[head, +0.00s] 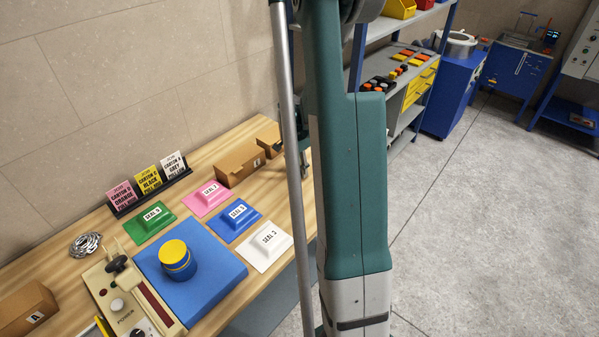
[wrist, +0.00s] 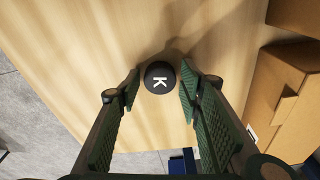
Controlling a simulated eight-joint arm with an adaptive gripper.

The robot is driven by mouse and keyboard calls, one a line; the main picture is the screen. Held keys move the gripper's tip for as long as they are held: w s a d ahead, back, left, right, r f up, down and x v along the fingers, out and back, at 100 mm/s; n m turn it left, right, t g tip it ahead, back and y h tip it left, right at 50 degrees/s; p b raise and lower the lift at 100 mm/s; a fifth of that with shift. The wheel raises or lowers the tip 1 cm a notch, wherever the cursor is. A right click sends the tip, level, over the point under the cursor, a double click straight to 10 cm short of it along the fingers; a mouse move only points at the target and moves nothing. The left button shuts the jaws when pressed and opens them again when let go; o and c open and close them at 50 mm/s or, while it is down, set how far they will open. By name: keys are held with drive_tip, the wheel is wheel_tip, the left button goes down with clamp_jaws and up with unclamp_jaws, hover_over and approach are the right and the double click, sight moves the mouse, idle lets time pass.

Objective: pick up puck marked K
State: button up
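The puck marked K (wrist: 160,78) is a small black disc with a white letter K. In the wrist view it lies on the wooden table (wrist: 100,45), close to the table's edge. My gripper (wrist: 160,84) is open, with one green ridged finger on each side of the puck near the fingertips. A gap shows at the puck's left; the right finger is very close to it, and I cannot tell if it touches. In the head view my arm hides the puck, and a bit of the gripper shows beside the arm.
Cardboard cartons (wrist: 285,95) stand right of my gripper in the wrist view. In the head view the table also holds a carton (head: 238,165), a pink seal pad (head: 207,206), a white one (head: 266,254), a blue mat (head: 218,292) with a yellow-topped cylinder (head: 175,256), and sign cards (head: 149,180).

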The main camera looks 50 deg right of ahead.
sight(299, 169)
drive_tip(key=c, duration=0.6)
drive_tip(key=shift+r, duration=0.15)
drive_tip(key=shift+r, duration=4.9)
